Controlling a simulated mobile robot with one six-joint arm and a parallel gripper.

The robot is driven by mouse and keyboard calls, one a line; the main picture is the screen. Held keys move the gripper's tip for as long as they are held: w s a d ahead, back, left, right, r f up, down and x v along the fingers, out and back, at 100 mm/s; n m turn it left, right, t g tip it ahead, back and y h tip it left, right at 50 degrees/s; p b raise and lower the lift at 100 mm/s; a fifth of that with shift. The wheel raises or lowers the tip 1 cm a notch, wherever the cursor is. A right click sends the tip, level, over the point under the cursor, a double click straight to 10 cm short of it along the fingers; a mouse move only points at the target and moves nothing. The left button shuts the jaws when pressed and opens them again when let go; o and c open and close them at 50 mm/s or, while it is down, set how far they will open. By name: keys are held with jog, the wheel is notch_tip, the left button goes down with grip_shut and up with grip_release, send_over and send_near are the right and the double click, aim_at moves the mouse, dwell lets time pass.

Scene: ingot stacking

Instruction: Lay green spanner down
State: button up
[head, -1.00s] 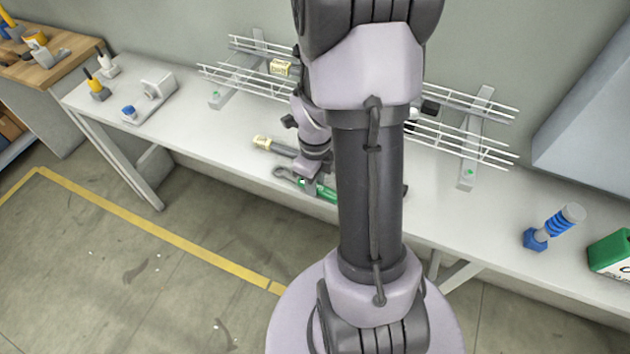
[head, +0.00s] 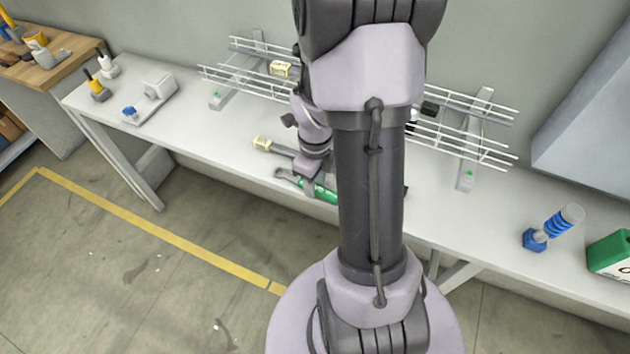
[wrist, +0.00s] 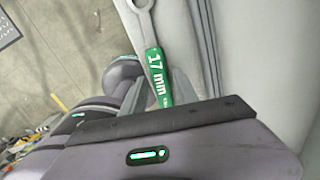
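The green spanner (head: 322,193) is at the front of the white workbench, its grey ring end pointing left. Part of its handle is hidden behind my arm. In the wrist view the spanner (wrist: 158,78) shows the white marking "17 mm" on its green handle. My gripper (head: 311,187) is low over the bench at the handle. In the wrist view the fingers of my gripper (wrist: 160,82) stand close along both sides of the handle and appear shut on it. Whether the spanner touches the bench is hard to tell.
A dark tool with a cream end (head: 262,143) lies just behind the spanner. A white wire rack (head: 235,85) stands along the wall. A blue-handled tool (head: 555,226) and a green container (head: 610,255) are at the right. The bench's front edge is close to the spanner.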

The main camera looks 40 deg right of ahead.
jog(key=shift+r+p, duration=0.55)
jog(key=shift+r, duration=0.6)
jog(key=shift+o, duration=0.2)
jog(key=shift+f, duration=0.1)
jog(key=o, duration=0.5)
jog(key=shift+r+p, duration=0.7)
jog(key=shift+r, duration=0.35)
jog(key=shift+o, duration=0.2)
